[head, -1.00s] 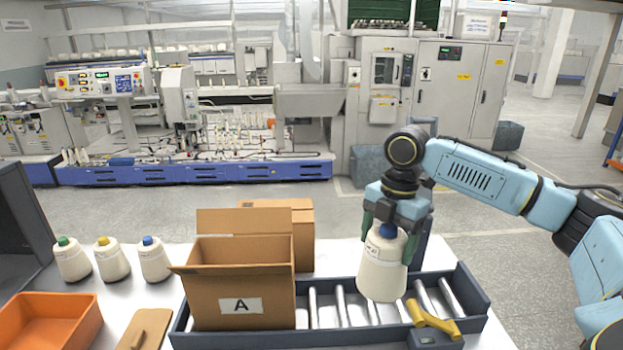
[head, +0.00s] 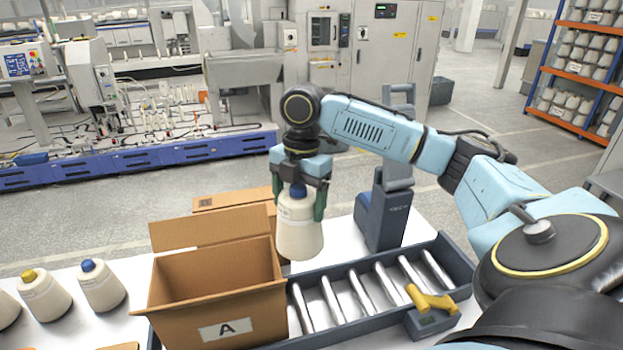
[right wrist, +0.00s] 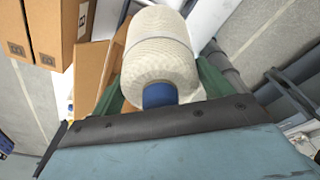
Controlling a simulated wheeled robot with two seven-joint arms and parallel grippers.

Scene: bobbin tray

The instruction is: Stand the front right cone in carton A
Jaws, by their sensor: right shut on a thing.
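My right gripper (head: 299,195) is shut on a cream yarn cone (head: 300,232) with a blue tip, held upright by its upper part. My left gripper is not in view.
Carton A stands on a dark roller tray (head: 455,258). A yellow-handled tool (head: 430,299) lies at the tray's front right. A dark device (head: 385,215) stands behind the tray. Other cones, one blue-tipped (head: 101,286) and one yellow-tipped (head: 44,296), stand at left. Another carton (head: 232,200) is behind.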

